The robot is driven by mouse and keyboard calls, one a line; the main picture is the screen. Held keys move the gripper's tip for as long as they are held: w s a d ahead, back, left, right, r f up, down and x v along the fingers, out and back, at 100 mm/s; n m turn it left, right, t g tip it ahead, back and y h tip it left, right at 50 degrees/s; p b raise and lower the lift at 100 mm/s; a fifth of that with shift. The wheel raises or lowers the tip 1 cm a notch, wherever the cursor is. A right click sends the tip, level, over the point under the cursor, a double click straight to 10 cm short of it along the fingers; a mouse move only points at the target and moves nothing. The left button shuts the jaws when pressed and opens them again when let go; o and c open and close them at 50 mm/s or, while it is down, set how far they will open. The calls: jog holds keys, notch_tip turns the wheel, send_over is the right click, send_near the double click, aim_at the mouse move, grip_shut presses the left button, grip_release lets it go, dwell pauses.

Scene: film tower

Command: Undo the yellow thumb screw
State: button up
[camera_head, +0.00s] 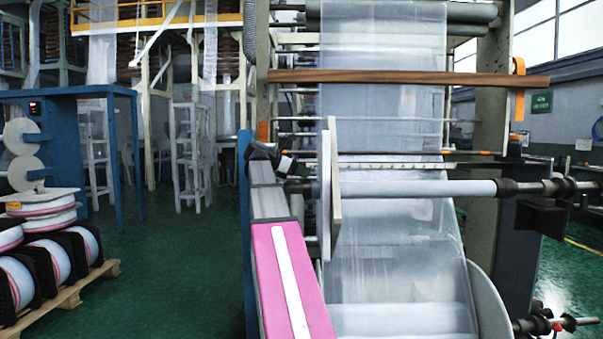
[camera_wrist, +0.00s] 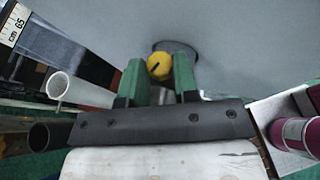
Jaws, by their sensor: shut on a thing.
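The yellow thumb screw (camera_wrist: 159,66) shows in the wrist view as a small round knob with a dark mark on its face. It is in front of a broad grey surface (camera_wrist: 250,50), near a dark round opening or ring. My gripper (camera_wrist: 160,74) has its two green fingers on either side of the knob and is shut on it. The finger tips hide part of the knob's sides. I cannot make out the thumb screw or my gripper in the head view.
The head view shows clear film (camera_head: 385,120) hanging through a machine, a pale upright plate (camera_head: 335,180) and a horizontal roller (camera_head: 420,189). Film reels (camera_head: 45,265) stand on a pallet at left. Green floor (camera_head: 170,270) between is clear. A white tube (camera_wrist: 75,90) is left in the wrist view.

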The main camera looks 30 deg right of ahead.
jog(key=n+t, duration=0.1)
jog(key=s+n+t, duration=0.1)
jog(key=n+t, duration=0.2)
jog(key=t, duration=0.1)
jog(key=n+t, duration=0.1)
jog(key=shift+s+n+t, duration=0.2)
jog(key=shift+n+t, duration=0.2)
jog(key=n+t+y, duration=0.1)
jog(key=n+t, duration=0.1)
jog(key=n+t+y, duration=0.1)
jog(key=n+t, duration=0.1)
jog(key=n+t+y, duration=0.1)
jog(key=shift+s+d+n+t+y, duration=0.2)
jog(key=shift+d+n+t+y, duration=0.1)
jog(key=shift+n+t, duration=0.1)
jog(key=o, duration=0.9)
jog(key=v, duration=1)
jog(key=shift+s+a+r, duration=0.15)
jog(key=shift+s, duration=0.2)
